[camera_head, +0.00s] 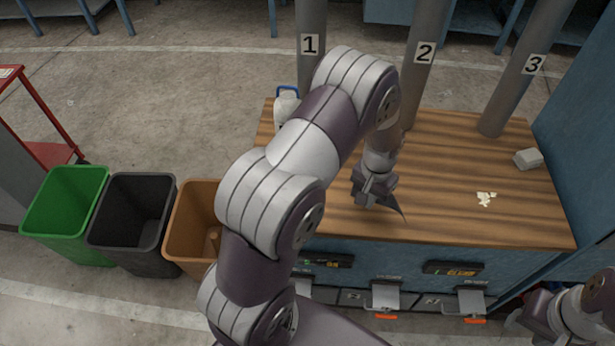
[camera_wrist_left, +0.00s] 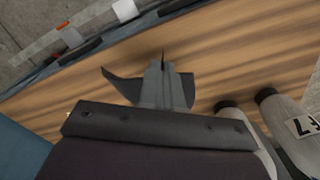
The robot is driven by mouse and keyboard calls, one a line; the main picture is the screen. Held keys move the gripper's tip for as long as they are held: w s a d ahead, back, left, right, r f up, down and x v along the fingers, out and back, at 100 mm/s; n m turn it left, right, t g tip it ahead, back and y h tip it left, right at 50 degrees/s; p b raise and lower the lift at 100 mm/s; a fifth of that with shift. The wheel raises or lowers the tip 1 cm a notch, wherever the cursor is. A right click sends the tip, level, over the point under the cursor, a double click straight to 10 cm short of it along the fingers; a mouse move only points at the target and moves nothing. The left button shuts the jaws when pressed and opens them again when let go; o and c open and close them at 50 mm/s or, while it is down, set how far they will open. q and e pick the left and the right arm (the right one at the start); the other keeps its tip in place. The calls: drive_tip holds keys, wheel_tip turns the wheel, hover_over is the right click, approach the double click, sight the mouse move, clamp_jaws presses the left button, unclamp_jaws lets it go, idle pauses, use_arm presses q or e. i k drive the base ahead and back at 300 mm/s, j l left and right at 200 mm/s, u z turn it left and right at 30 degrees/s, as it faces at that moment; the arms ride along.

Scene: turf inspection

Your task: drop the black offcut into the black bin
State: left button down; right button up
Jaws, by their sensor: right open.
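My left gripper (camera_head: 372,188) hangs over the wooden tabletop, shut on the black offcut (camera_head: 396,206), a dark, pointed piece. In the left wrist view the fingers (camera_wrist_left: 162,78) pinch the offcut (camera_wrist_left: 121,84), which sticks out on both sides of them. Part of it is hidden by the fingers. The black bin (camera_head: 122,257) stands on the floor at the left, between a green and a brown bin, well away from the gripper. My right gripper (camera_head: 522,314) is at the lower right, open, in front of the bench.
The green bin (camera_head: 60,225) and brown bin (camera_head: 185,240) flank the black one. The bench top (camera_head: 450,170) carries pale scraps (camera_head: 486,199), a white block (camera_head: 528,158) and a white bottle (camera_head: 285,106). Numbered grey pipes (camera_head: 423,60) rise behind. A red trolley (camera_head: 45,130) stands far left.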

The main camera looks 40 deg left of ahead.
sight(129, 224)
drive_tip(key=u, duration=2.15)
